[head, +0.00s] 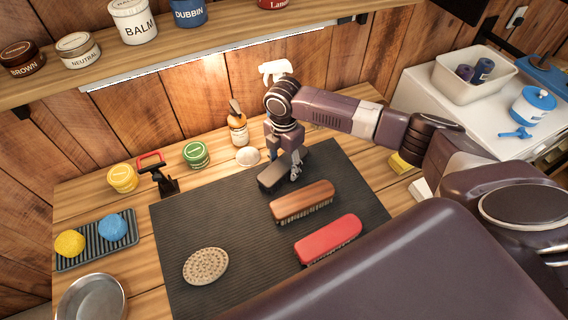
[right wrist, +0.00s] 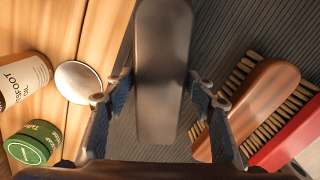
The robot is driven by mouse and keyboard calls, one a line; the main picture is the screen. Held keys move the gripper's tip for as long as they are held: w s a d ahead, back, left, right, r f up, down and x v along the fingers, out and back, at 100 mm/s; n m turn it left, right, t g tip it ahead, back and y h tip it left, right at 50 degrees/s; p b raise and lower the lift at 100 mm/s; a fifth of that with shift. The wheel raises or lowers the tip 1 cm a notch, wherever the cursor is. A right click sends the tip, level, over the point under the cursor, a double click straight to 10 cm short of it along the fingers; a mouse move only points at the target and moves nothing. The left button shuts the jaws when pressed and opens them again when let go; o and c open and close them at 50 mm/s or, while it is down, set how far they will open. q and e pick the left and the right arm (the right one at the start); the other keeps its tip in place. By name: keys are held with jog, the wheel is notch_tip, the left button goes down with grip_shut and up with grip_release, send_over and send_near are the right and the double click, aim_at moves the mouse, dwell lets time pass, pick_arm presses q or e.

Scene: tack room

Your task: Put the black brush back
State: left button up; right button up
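The black brush (head: 272,178) is at the back of the dark mat (head: 225,222), partly covered by my right gripper. My right gripper (head: 285,170) points down over it. In the right wrist view the brush (right wrist: 162,75) lies between the two fingers (right wrist: 160,85), one close along each side. I cannot tell whether the fingers press on it or whether it is clear of the mat. My left gripper is not in view.
A brown brush (head: 303,202), a red brush (head: 328,239) and a round pad (head: 206,266) lie on the mat. The mat's left middle is clear.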

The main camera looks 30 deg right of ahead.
aim_at(284, 163)
jog(key=shift+o, duration=0.4)
jog(key=shift+r, duration=0.1)
notch_tip(284, 163, up, 12)
jog(key=b, duration=0.2)
dwell(0.5)
